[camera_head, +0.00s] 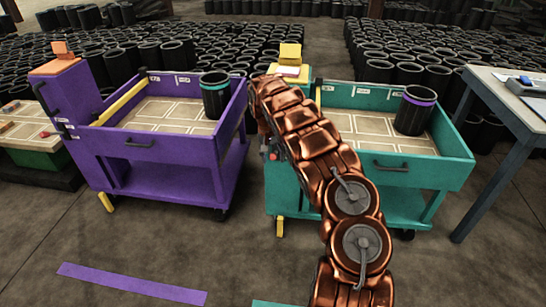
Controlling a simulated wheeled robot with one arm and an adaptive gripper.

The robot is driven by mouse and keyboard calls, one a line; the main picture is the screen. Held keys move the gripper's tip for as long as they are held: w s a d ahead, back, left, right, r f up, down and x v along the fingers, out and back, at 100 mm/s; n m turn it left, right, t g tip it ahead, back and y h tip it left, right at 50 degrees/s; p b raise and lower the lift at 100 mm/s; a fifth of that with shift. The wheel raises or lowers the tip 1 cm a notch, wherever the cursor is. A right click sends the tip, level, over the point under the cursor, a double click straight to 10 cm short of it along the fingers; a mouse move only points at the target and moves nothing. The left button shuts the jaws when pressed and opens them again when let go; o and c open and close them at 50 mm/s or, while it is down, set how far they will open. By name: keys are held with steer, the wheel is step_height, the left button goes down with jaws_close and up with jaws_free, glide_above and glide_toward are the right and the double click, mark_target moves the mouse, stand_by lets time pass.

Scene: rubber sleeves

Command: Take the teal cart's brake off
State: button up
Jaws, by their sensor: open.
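The teal cart (440,172) stands right of centre, with a tiled tray bed and a lower shelf. A yellow block (290,52) tops its left end. A short yellow piece (280,227) hangs at its lower front-left corner; I cannot tell whether this is the brake. My copper arm rises in front of the cart and hides much of its left end. Small grey and red parts (272,155) show beside the arm, too small to identify. My gripper cannot be made out; the arm seems to cover it. Whether it touches the cart is hidden.
A purple cart (170,150) stands close on the left. Black sleeves with teal (215,98) and purple (414,115) bands stand in the carts. A table (510,100) is at right. Many black sleeves fill the back. The front floor is clear, with a purple strip (130,283).

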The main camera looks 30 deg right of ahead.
jaws_close()
stand_by(0.4)
